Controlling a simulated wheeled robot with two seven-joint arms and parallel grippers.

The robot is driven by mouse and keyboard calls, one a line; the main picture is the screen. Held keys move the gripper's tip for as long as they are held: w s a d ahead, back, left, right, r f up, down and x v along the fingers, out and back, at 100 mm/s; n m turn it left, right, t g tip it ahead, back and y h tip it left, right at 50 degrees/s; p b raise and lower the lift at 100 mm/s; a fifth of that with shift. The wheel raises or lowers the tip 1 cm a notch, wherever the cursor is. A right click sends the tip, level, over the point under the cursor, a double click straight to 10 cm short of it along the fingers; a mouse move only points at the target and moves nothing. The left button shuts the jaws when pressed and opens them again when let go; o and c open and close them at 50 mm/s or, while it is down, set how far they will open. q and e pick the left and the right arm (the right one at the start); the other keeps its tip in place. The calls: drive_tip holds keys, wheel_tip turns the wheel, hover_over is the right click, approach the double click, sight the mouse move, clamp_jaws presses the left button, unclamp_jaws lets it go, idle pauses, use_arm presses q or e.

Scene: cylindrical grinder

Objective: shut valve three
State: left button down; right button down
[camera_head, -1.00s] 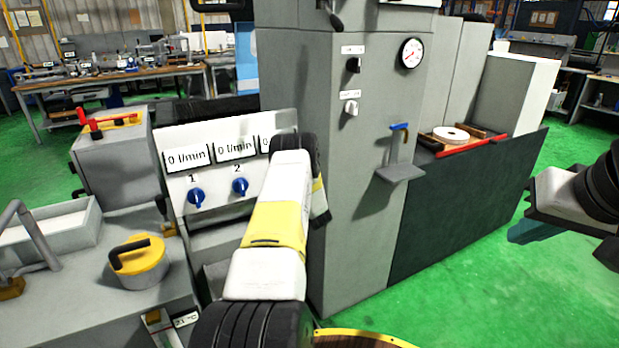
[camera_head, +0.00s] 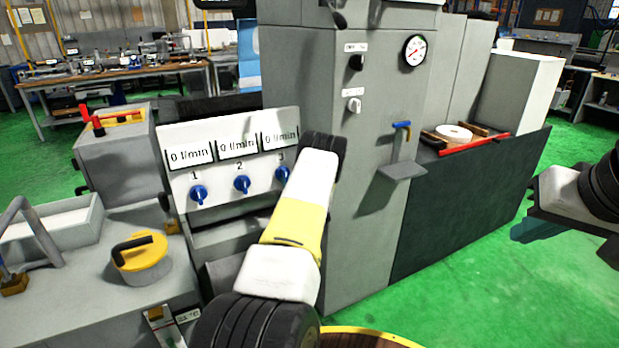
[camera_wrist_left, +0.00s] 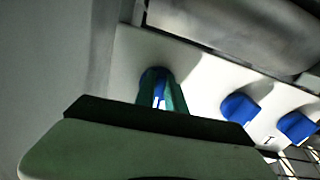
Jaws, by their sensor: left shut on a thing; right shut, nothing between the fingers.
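A white panel (camera_head: 235,195) carries three blue valve knobs under displays that each read 0 l/min. Valve three (camera_head: 283,174) is the rightmost in the head view, just left of my left wrist. Valves one (camera_head: 198,194) and two (camera_head: 242,184) stand to its left. In the left wrist view, my left gripper's teal fingers (camera_wrist_left: 162,98) are shut on the valve three knob (camera_wrist_left: 155,76), partly hiding it. The other two knobs (camera_wrist_left: 240,107) are free. My left fingers are hidden in the head view. My right gripper (camera_head: 540,229) is shut and empty at the right edge.
A tall grey machine cabinet (camera_head: 345,230) with a gauge (camera_head: 414,50) stands right of the panel. A yellow-lidded pot (camera_head: 142,257) and a grey tray (camera_head: 62,228) are at left. Green floor (camera_head: 470,290) is free at lower right.

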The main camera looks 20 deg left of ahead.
use_arm(q)
drive_tip(key=shift+s+f+m, duration=0.1)
drive_tip(key=shift+f+m, duration=0.05)
drive_tip(key=shift+m, duration=0.45)
drive_tip(key=c, duration=1.4)
unclamp_jaws()
drive_tip(key=v, duration=0.7)
drive_tip(key=shift+s+d, duration=0.2)
drive_tip(key=shift+d, duration=0.1)
